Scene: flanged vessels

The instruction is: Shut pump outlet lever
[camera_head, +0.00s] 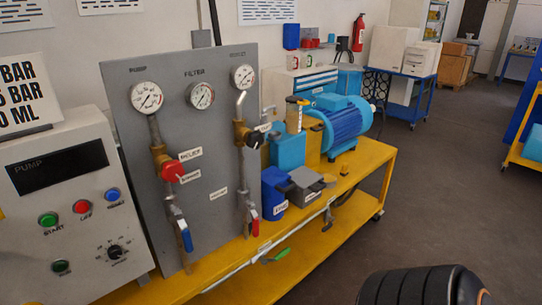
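Two valve levers hang on the grey panel (228,75): a blue lever (187,240) on the left pipe and a red lever (254,226) on the right pipe. Both point down. A green lever (281,254) sits lower, at the pipe along the yellow bench edge. The small labels are too blurred to tell which lever is the pump outlet. Neither gripper is in view. A dark rounded part with an orange edge at the bottom right seems to be mine.
A control box marked PUMP (70,165) stands at the left. A blue motor (343,122), blue container (275,192) and grey box (304,182) sit on the yellow bench (372,165). The floor (440,190) right of the bench is clear.

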